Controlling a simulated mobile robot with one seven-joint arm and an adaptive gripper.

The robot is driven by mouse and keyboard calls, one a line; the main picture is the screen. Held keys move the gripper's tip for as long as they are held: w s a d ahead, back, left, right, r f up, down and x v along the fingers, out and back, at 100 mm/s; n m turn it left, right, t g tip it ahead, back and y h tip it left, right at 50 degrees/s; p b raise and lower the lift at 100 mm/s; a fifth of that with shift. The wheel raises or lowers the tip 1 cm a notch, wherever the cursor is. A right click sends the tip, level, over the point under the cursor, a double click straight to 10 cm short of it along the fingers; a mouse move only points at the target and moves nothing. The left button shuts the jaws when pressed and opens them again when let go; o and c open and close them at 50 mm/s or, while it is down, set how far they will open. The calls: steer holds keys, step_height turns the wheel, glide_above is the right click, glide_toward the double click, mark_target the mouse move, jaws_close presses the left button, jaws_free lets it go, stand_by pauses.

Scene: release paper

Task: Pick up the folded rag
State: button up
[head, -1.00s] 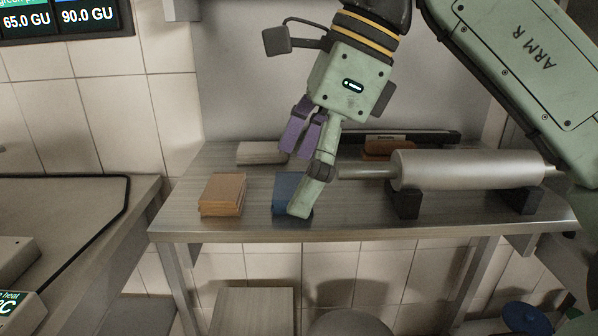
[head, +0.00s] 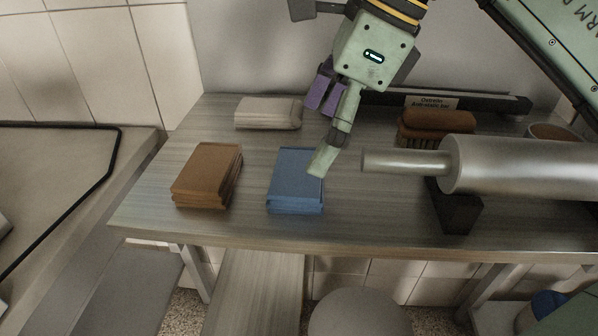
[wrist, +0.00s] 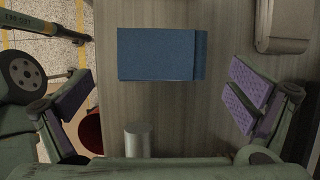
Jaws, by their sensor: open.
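A pale beige folded cloth (head: 268,113), which looks like the folded rag, lies at the back left of the metal table. Its rounded fold faces right. It also shows in the top right corner of the wrist view (wrist: 283,27), partly cut off. My gripper (head: 326,128) is open and empty above the table, to the right of the cloth and apart from it.
A blue folded stack (head: 296,180) lies in front of the cloth, and a brown stack (head: 207,175) lies to its left. A metal roller (head: 520,166) on a dark stand, a brown brush (head: 437,126) and a bowl (head: 553,131) occupy the right side.

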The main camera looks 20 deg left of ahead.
mark_target(296, 167)
steer(key=x, duration=0.5)
steer(key=shift+w+f+p, duration=0.1)
steer(key=shift+f+p, duration=0.05)
steer(key=shift+p, duration=0.2)
steer(key=c, duration=0.9)
steer(key=shift+r, duration=0.5)
steer(key=shift+s+r+b, duration=0.25)
steer(key=shift+r, duration=0.35)
steer(key=shift+s+r+b, duration=0.25)
steer(key=shift+r, duration=0.3)
steer(key=s+d+b, duration=0.1)
steer(key=s, duration=0.4)
steer(key=s+d+b, duration=0.1)
steer(key=s, duration=0.5)
steer(key=s+d+b, duration=0.1)
steer(key=s, duration=0.4)
steer(key=shift+s+d+r, duration=0.1)
steer(key=shift+s+d, duration=0.15)
steer(key=shift+s, duration=0.1)
